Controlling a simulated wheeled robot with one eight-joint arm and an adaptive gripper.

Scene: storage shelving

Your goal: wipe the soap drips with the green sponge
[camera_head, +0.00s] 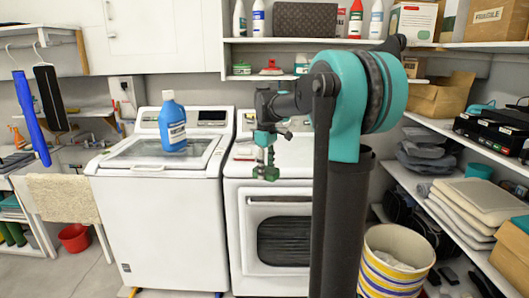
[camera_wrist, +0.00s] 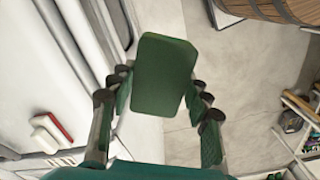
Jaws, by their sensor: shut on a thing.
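The green sponge (camera_wrist: 163,76) is a dark green rounded block between the fingers of my gripper (camera_wrist: 160,92) in the wrist view. My gripper is shut on it. In the head view my gripper (camera_head: 265,172) hangs in front of the right-hand white machine, with the green sponge low between its fingers, not clear at this size. A blue detergent bottle (camera_head: 172,124) stands upright on the lid of the left white washing machine (camera_head: 150,215). I cannot make out any soap drips in either view.
The right machine (camera_head: 232,215) has a dark door window. A striped basket (camera_head: 395,262) stands on the floor at the right. A red bucket (camera_head: 74,238) is at the left. Shelves with bottles and boxes run above and at the right. Floor at the front left is clear.

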